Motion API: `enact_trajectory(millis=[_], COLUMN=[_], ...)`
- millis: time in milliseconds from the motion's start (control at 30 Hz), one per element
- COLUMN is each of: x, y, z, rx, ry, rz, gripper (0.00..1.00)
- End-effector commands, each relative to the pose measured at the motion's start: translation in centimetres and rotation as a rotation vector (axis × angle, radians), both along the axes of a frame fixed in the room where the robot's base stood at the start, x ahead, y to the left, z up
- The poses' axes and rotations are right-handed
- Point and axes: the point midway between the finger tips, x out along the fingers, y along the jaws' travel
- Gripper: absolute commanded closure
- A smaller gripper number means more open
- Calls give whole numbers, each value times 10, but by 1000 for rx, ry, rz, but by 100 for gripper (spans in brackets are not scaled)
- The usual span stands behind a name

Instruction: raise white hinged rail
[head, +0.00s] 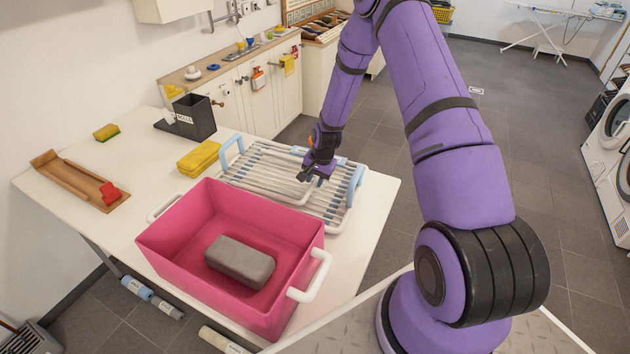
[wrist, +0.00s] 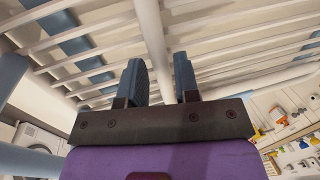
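A white slatted rack (head: 262,166) with light blue end frames lies on the table behind the pink tub. A white tubular rail (head: 285,196), which looks like the hinged rail, runs along the rack's near side and bends up toward my gripper. My gripper (head: 311,178) is low over the right half of the rack, pointing down. In the wrist view the two dark fingers (wrist: 161,80) are apart. A white tube (wrist: 150,35) runs between or just beyond them, with the slats behind. I cannot tell whether the fingers touch it.
The pink tub (head: 180,225), holding a grey block (head: 240,262), stands in front of the rack. A yellow sponge stack (head: 199,158), a dark caddy (head: 194,117) and a wooden tray (head: 70,178) are to the left. The white table (head: 375,190) is bare at the right.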

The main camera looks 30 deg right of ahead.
Motion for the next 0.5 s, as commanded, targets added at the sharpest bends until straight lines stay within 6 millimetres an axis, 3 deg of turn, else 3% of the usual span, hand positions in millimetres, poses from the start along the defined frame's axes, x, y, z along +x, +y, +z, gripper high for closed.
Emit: enact_trajectory(millis=[433,500], x=[1,1], y=[1,1], z=[-9,-9], rx=[0,0], ry=[0,0], rz=[0,0], gripper=[71,87])
